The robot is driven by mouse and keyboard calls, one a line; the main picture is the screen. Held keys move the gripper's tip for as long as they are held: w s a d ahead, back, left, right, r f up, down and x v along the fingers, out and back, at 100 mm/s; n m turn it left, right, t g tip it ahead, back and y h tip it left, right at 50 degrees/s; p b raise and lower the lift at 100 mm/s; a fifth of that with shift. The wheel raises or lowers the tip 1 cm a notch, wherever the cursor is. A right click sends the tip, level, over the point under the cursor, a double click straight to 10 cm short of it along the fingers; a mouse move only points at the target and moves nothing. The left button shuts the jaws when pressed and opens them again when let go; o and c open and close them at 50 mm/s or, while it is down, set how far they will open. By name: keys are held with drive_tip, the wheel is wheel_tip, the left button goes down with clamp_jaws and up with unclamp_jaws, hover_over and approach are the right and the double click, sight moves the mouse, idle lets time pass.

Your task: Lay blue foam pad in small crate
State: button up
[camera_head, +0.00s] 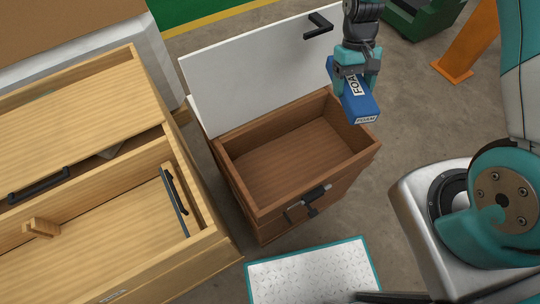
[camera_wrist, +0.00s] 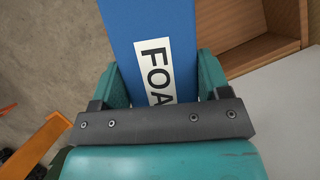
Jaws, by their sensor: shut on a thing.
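The blue foam pad (camera_head: 362,105) is a blue block with a white label reading "FOAM". My gripper (camera_head: 350,82) is shut on it and holds it above the right rear corner of the small brown wooden crate (camera_head: 253,212). The pad's near end points toward the front right of the head view. The crate's white lid (camera_head: 255,75) stands open at its back, and its inside looks empty. In the wrist view the pad (camera_wrist: 150,25) lies between my teal fingers, its far end cut off by the frame. Part of the crate (camera_wrist: 270,45) shows at the upper right there.
A large light wooden box (camera_head: 95,110) with a partly open top stands at the left. A metal tread plate with teal edging (camera_head: 315,275) lies in front of the crate. An orange post (camera_head: 470,40) and a green object (camera_head: 420,18) stand at the back right.

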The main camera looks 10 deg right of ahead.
drive_tip(key=w+a+f+m+y+b, duration=0.15)
drive_tip(key=a+f+m+b, duration=0.25)
drive_tip(key=f+b, duration=0.45)
drive_tip(key=m+t+y+b, duration=0.3)
drive_tip(key=m+b, duration=0.7)
drive_tip(key=b, duration=0.4)
hover_over(291, 165)
drive_tip(key=d, duration=0.1)
wheel_tip(291, 165, down, 7)
drive_tip(key=shift+h, duration=0.25)
drive_tip(key=f+b, duration=0.2)
drive_tip(key=f, duration=0.4)
drive_tip(key=f+b, duration=0.2)
drive_tip(key=f, duration=0.5)
drive_tip(key=f+b, duration=0.1)
drive_tip(key=f, duration=0.6)
drive_tip(key=shift+w+d+b, duration=0.15)
drive_tip(key=shift+w+b, duration=0.15)
drive_tip(key=shift+b, duration=0.1)
drive_tip(key=o, duration=0.9)
drive_tip(key=shift+f, duration=0.1)
